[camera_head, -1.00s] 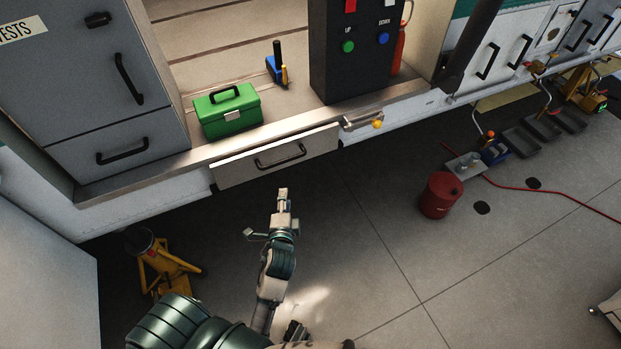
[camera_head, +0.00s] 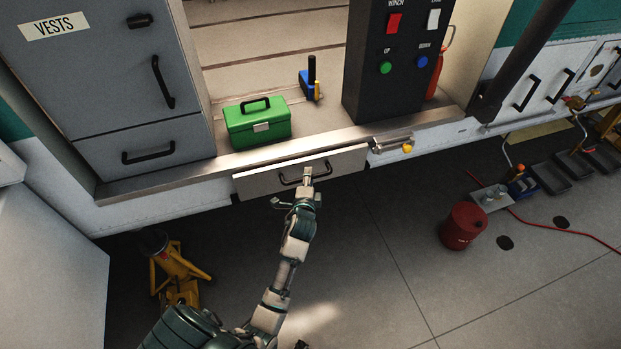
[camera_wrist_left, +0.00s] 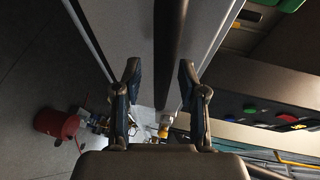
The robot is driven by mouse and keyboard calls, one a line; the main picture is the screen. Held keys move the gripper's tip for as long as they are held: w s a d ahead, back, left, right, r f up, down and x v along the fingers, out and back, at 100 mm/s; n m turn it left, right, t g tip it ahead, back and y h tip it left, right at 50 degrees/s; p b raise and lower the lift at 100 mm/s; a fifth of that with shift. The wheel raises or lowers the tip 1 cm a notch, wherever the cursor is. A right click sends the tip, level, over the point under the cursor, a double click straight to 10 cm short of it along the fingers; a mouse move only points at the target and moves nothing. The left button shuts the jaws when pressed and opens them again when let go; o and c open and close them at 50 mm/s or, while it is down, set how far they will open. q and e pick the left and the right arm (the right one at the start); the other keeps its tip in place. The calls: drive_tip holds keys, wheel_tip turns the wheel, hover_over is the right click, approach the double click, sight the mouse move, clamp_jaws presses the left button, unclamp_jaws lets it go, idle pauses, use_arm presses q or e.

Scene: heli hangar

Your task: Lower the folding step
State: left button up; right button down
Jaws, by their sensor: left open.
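The folding step is a pale panel (camera_head: 345,162) with a dark bar handle (camera_head: 290,182), just under the metal sill of the doorway. It looks folded up against the side. My left gripper (camera_head: 301,187) is at the front of the panel, close by the handle and partly covering it. In the left wrist view its two fingers (camera_wrist_left: 160,75) are spread apart. The dark handle bar (camera_wrist_left: 170,45) runs lengthwise ahead of the gap between them. I cannot tell whether it touches a finger. A latch with a yellow knob (camera_head: 407,149) sits right of the panel. My right gripper is not in view.
A green toolbox (camera_head: 257,122) and a blue tool (camera_head: 308,86) stand on the floor above the sill. A dark control box (camera_head: 385,90) rises at the right. A yellow jack (camera_head: 178,270) and a red bucket (camera_head: 463,226) stand on the ground. The ground between them is mostly clear.

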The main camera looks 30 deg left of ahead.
use_arm(q)
drive_tip(key=shift+w+a+f, duration=0.1)
drive_tip(key=shift+w+a, duration=0.1)
drive_tip(key=shift+a, duration=0.3)
drive_tip(key=shift+d, duration=0.35)
drive_tip(key=shift+w+d, duration=0.1)
drive_tip(key=shift+d, duration=0.2)
drive_tip(key=shift+c, duration=1.1)
drive_tip(key=shift+d+r, duration=0.2)
drive_tip(key=shift+d, duration=0.05)
clamp_jaws()
drive_tip(key=shift+a+f, duration=0.2)
drive_tip(key=shift+a, duration=0.2)
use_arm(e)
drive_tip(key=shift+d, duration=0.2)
